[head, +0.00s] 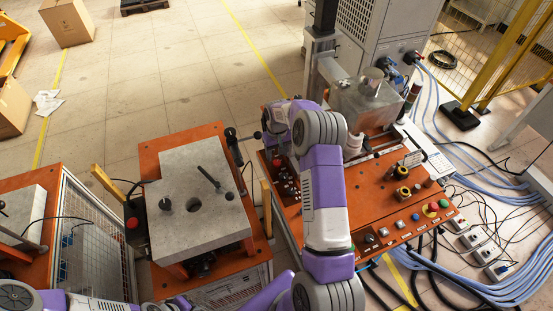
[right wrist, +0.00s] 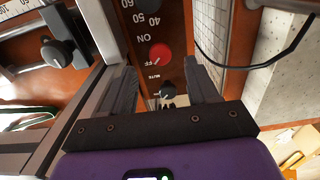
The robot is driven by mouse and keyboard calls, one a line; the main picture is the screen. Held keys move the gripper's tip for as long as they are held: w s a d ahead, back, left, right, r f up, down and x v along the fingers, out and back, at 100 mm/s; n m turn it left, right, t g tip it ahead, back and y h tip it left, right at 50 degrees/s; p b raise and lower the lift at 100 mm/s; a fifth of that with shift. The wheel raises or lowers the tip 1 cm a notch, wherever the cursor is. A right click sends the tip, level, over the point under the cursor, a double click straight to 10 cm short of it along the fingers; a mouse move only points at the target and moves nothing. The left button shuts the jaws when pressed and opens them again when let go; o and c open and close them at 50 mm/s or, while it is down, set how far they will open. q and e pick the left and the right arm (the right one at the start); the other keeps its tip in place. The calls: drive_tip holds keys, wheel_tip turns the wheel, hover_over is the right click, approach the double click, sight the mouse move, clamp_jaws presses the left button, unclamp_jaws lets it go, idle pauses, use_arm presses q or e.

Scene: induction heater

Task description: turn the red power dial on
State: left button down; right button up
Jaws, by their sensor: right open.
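The red power dial (right wrist: 159,53) shows in the right wrist view on a dark reddish panel, with "ON" printed above it and a partly hidden "OFF" label below. Its pointer direction is too unclear to tell. My right gripper (right wrist: 160,66) is open, its two dark fingers apart, one to each side of the dial in the picture. I see no finger touching the dial. In the head view my right arm reaches over the orange heater bench (head: 385,190), and its wrist covers part of the bench's left end. My left gripper is out of view.
A small black knob (right wrist: 168,91) marked "MUTE" lies below the dial, between the fingers. Another dark knob (right wrist: 56,53) is at the left. A grey block (head: 195,200) on an orange stand is left of the bench. Cables (head: 480,180) cover the floor at right.

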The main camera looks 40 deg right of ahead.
sight(277, 162)
drive_tip(key=shift+f, duration=2.4)
drive_tip(key=c, duration=1)
drive_tip(key=shift+c, duration=0.2)
